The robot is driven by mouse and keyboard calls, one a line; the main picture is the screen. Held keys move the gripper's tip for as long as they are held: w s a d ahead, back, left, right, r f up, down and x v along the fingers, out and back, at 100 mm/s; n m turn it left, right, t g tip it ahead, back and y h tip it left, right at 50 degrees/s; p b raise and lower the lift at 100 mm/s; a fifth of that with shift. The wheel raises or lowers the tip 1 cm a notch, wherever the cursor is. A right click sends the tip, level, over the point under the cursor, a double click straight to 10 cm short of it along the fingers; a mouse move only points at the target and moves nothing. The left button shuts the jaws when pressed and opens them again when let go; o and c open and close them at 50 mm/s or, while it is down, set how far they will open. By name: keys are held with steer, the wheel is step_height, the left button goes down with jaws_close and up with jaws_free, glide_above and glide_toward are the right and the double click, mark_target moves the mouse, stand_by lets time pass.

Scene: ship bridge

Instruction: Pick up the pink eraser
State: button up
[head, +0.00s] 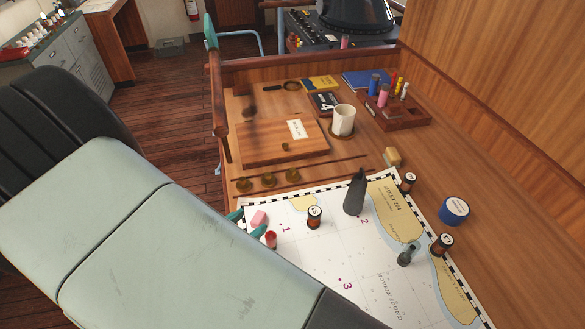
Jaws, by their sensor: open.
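The pink eraser (259,218) lies on the upper left part of the white nautical chart (312,258), near its edge. My gripper (248,224) is at the eraser, with teal fingertips showing to its left and just below it. The gripper is open. My pale green arm hides most of the gripper, and I cannot tell whether the fingers touch the eraser.
A small red item (271,240) stands close below the eraser. Brass knobs (268,180) line the wooden strip behind.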

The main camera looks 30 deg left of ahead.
mark_target(256, 220)
steer(key=s+f+n+y, duration=0.1)
steer(key=s+f, duration=0.1)
steer(key=s+a+f+n, duration=0.1)
steer(key=f, duration=0.1)
steer(key=shift+s+f+n+y, duration=0.2)
steer(key=shift+s+n+y, duration=0.1)
steer(key=shift+s+y, duration=0.1)
steer(key=x, duration=0.5)
steer(key=shift+w+a+f, duration=0.1)
steer(key=shift+w+f, duration=0.05)
steer(key=shift+w, duration=0.15)
steer(key=x, duration=0.5)
steer(key=shift+a, duration=0.2)
steer(key=shift+s, duration=0.1)
steer(key=c, duration=1)
steer(key=shift+c, duration=0.2)
steer(key=shift+r, duration=0.2)
